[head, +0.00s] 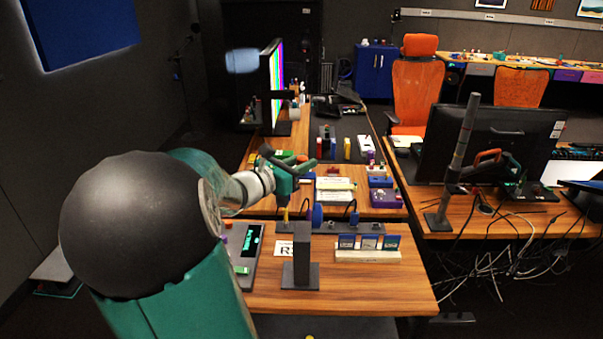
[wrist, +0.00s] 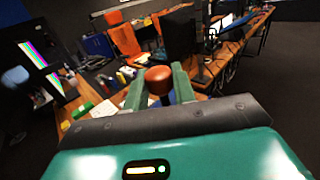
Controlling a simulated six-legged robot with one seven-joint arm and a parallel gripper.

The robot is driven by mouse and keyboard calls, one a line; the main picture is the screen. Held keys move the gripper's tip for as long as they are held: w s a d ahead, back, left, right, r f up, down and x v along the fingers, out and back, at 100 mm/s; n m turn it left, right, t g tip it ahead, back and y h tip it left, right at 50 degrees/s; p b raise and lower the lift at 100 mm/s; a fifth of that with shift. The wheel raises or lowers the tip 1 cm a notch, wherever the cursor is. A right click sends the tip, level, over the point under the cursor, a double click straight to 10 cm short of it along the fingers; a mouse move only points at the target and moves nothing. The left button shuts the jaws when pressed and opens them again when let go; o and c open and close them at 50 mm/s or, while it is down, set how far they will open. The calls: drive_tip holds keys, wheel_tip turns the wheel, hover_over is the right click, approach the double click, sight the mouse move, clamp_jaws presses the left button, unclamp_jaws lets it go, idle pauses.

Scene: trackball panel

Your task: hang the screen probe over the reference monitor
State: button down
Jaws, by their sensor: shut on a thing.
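The reference monitor (head: 276,82) stands upright on the far desk, left of the middle, seen almost edge-on with colour bars on its screen. Its bars also show at the left of the wrist view (wrist: 33,56). My gripper (head: 284,156) is above the wooden desks, nearer to me and lower in the picture than the monitor. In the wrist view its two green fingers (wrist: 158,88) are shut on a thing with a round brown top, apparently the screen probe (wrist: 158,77). The probe's lower part is hidden by the palm, and it is hard to make out in the head view.
A dark post (head: 301,262) and a rack of blue-and-white cards (head: 368,250) stand on the near desk. A second monitor (head: 490,145), its back towards me, is on the right desk above loose cables. An orange chair (head: 415,85) stands behind. Small boxes crowd the middle desk.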

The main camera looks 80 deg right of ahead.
drive_tip(key=shift+r, duration=0.95)
drive_tip(key=w+a+f+n+t, duration=0.4)
drive_tip(key=w+a, duration=0.3)
drive_tip(key=w, duration=0.4)
drive_tip(key=w+a+f+n+t+h, duration=0.1)
drive_tip(key=w+a+f+n+t, duration=0.15)
drive_tip(key=w+a+t, duration=0.7)
drive_tip(key=w+a+f+n+t, duration=0.3)
drive_tip(key=w+a+n, duration=0.1)
drive_tip(key=w, duration=1)
drive_tip(key=w+a+f+n+t+y, duration=0.3)
drive_tip(key=a+f, duration=0.1)
drive_tip(key=a, duration=0.7)
drive_tip(key=w+a+f+n+t+y, duration=0.3)
drive_tip(key=a+n+t+y, duration=0.1)
drive_tip(key=a, duration=0.7)
drive_tip(key=w+a+f+n+t+y, duration=0.2)
drive_tip(key=a+f+n+t+y, duration=0.1)
drive_tip(key=a, duration=0.8)
drive_tip(key=shift+w+f+y, duration=0.4)
drive_tip(key=shift+f+y, duration=0.1)
drive_tip(key=shift+f, duration=0.35)
drive_tip(key=shift+a+n, duration=0.15)
drive_tip(key=shift+n, duration=0.1)
